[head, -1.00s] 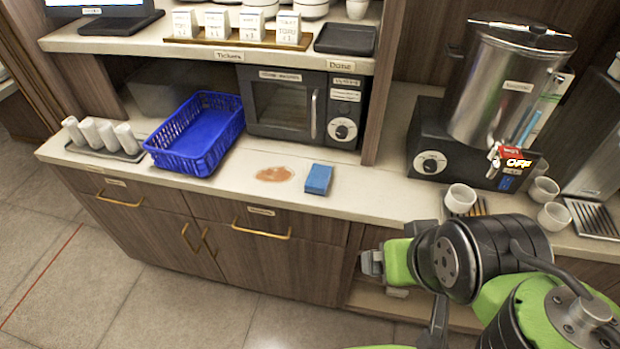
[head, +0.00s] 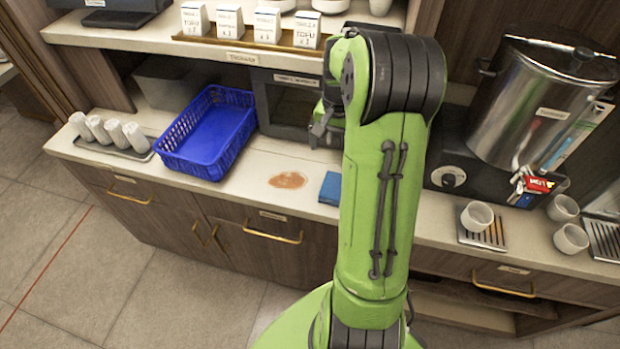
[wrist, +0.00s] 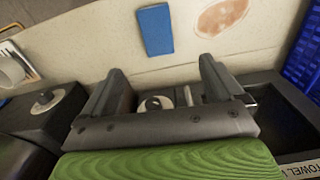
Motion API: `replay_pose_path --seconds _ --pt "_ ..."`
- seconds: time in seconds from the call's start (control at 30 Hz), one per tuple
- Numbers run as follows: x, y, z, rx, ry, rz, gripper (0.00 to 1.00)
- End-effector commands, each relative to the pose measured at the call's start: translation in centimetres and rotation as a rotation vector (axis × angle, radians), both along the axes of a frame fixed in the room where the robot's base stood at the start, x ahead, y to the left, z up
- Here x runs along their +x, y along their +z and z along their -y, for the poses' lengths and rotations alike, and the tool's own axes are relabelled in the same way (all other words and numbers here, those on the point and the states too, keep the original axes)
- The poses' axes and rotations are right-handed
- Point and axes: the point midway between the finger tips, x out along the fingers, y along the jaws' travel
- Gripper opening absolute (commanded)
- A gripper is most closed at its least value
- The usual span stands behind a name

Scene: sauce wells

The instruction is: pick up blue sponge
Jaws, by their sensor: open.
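The blue sponge (head: 331,187) lies flat on the pale counter, right of a brown stain, partly hidden by my green arm in the head view. In the wrist view the whole blue sponge (wrist: 155,30) shows on the counter, beyond my fingertips and slightly left of the middle between them. My gripper (wrist: 163,78) is open and empty, its two dark fingers spread apart.
A brown stain (head: 288,179) lies beside the sponge. A steel urn (head: 530,105) and more cups stand right.

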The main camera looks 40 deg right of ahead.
Motion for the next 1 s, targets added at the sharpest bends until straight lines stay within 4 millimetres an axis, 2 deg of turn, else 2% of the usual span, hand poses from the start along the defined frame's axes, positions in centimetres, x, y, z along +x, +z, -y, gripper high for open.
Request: replay_pose_path --seconds 0.3,0.53,0.7,0.8,1.0 --pt "-0.1 -7.9 -0.2 0.003 0.003 -0.004 0.94" --pt "-0.1 -10.9 0.0 0.002 0.003 -0.003 0.94" --pt "-0.1 -14.2 0.3 0.003 0.004 -0.003 0.94" --pt "0.0 -15.3 0.3 0.002 0.004 -0.001 0.94" --pt "0.0 -15.4 0.3 -0.001 0.004 -0.001 0.94"
